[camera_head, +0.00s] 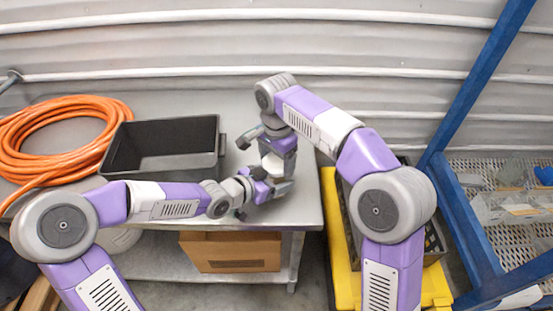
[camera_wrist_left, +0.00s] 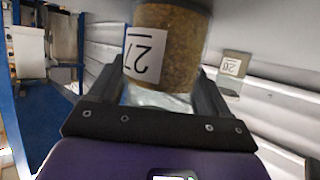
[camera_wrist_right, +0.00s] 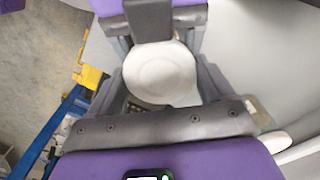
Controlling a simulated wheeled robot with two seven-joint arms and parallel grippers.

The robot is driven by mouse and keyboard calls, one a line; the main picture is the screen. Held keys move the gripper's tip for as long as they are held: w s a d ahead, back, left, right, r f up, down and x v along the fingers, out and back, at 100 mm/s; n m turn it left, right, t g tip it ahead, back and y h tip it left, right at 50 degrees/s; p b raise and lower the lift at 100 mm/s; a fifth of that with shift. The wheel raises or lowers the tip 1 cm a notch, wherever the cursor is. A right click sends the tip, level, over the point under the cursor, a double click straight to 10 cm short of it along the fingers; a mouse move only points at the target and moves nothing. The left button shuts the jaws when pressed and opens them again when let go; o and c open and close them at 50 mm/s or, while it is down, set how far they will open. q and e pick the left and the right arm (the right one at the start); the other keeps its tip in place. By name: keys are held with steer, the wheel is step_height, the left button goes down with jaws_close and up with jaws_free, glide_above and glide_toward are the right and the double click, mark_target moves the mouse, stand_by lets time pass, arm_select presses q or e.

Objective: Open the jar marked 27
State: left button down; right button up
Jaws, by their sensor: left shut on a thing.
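The jar marked 27 (camera_wrist_left: 178,50) fills the top of the left wrist view, with brown grainy contents and a white label. My left gripper (camera_head: 266,180) is shut on the jar's side near the table's right end. The jar's round white lid (camera_wrist_right: 160,74) faces the camera in the right wrist view. It also shows small in the head view (camera_head: 272,165), partly hidden by the grippers. My right gripper (camera_wrist_right: 162,70) is above the jar with its fingers spread on either side of the lid. Whether they touch the lid is hard to tell.
A black bin (camera_head: 165,172) and a coiled orange hose (camera_head: 60,118) lie left on the grey table (camera_head: 300,205). A cardboard box (camera_head: 230,252) is below. A yellow cart (camera_head: 345,270) and blue rack (camera_head: 455,200) stand right.

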steer(key=shift+c, duration=1.3)
steer(key=n, duration=0.6)
steer(key=shift+n, duration=0.4)
steer(key=o, duration=1.1)
steer(key=shift+c, duration=0.2)
